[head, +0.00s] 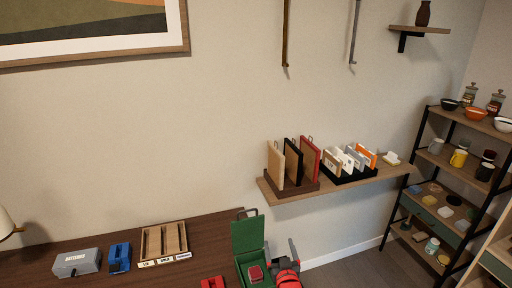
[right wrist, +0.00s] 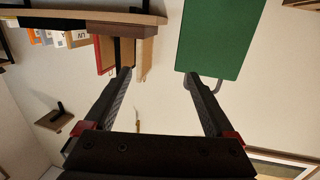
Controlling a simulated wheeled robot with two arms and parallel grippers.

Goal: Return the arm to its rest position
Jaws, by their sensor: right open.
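My right gripper (head: 284,256) is at the bottom middle of the head view, just right of the open green box (head: 247,236). In the right wrist view its two dark fingers (right wrist: 157,80) stand wide apart with nothing between them. The green lid also shows in the right wrist view (right wrist: 222,38), beyond one fingertip. A dark red item (head: 256,273) lies inside the green box. Most of my right arm is below the frame. My left gripper is in neither view.
A wall shelf (head: 340,186) with upright boards and cards is above and right of the gripper. The desk (head: 95,238) at left holds a grey box (head: 77,263), a blue item (head: 120,258) and a wooden tray (head: 164,240). A rack (head: 427,122) stands far right.

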